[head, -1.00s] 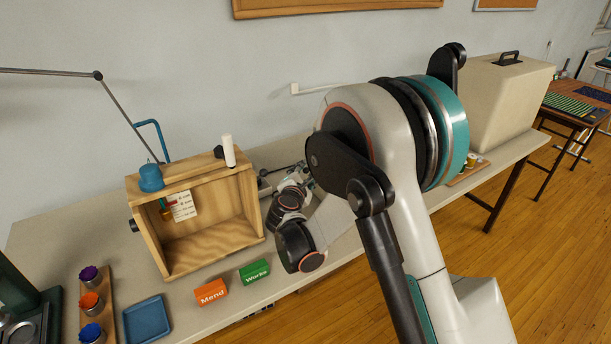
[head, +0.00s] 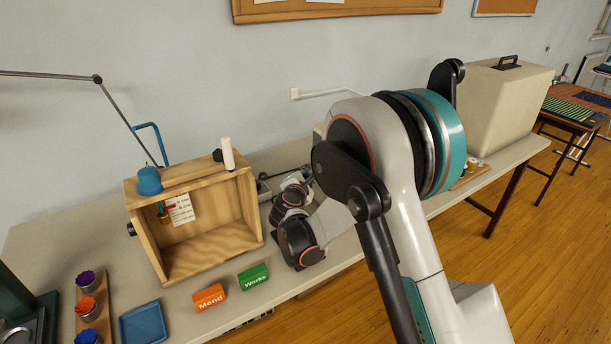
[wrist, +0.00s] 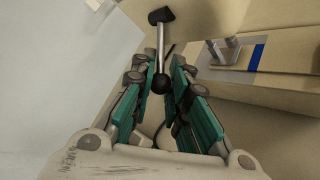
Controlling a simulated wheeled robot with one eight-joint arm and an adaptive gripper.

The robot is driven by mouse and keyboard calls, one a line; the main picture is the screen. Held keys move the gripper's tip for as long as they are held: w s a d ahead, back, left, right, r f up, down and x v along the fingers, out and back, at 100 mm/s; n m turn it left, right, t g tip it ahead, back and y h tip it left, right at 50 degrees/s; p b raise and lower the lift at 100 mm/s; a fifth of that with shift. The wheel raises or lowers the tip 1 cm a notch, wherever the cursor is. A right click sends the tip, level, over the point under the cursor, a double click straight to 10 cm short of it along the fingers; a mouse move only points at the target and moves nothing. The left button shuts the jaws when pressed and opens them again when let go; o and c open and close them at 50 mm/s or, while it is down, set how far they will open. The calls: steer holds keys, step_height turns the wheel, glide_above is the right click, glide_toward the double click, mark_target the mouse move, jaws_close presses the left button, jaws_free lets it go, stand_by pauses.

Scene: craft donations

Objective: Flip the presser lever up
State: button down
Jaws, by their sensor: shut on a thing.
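In the wrist view the presser lever (wrist: 160,45) is a thin metal rod. It runs from a black mount at the top to a round black knob (wrist: 160,83). My gripper (wrist: 165,86) has its teal-padded fingers on either side of the knob and is shut on it. The beige sewing machine body (wrist: 215,15) is around the lever. In the head view my arm covers the lever and most of the machine, and my fingertips cannot be made out.
A wooden box (head: 212,262) stands on the table (head: 180,312), left of my arm. Orange (head: 209,298) and green (head: 253,277) labelled blocks lie in front. A blue tray (head: 144,323) is at front left. A large beige case (head: 500,105) stands at right.

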steer(key=shift+r, duration=0.15)
steer(key=p, duration=0.1)
steer(key=r+m+g+y+p, duration=0.1)
steer(key=shift+s+a+r+p, duration=0.2)
steer(key=shift+a+p, duration=0.05)
steer(key=shift+p, duration=0.1)
steer(key=r+m+g+p, duration=0.1)
steer(key=r+m+g+y+p, duration=0.1)
steer(key=p, duration=0.1)
steer(key=shift+s+a+g+y, duration=0.1)
steer(key=shift+a+g+y, duration=0.05)
steer(key=shift+g+y, duration=0.15)
steer(key=shift+r+m+g+y+p, duration=0.8)
steer(key=shift+y+p, duration=0.1)
steer(key=shift+p, duration=0.05)
steer(key=shift+w+d+r+m+g+y+p, duration=0.15)
steer(key=shift+r+m+g+y+p, duration=0.15)
steer(key=shift+g+y, duration=0.15)
steer(key=shift+w+d+r+m+g+y+p, duration=0.1)
steer(key=shift+r+m+g+y+p, duration=0.15)
steer(key=shift+r+m+g+y, duration=0.15)
steer(key=shift+f, duration=0.1)
steer(key=c, duration=1.5)
jaws_free()
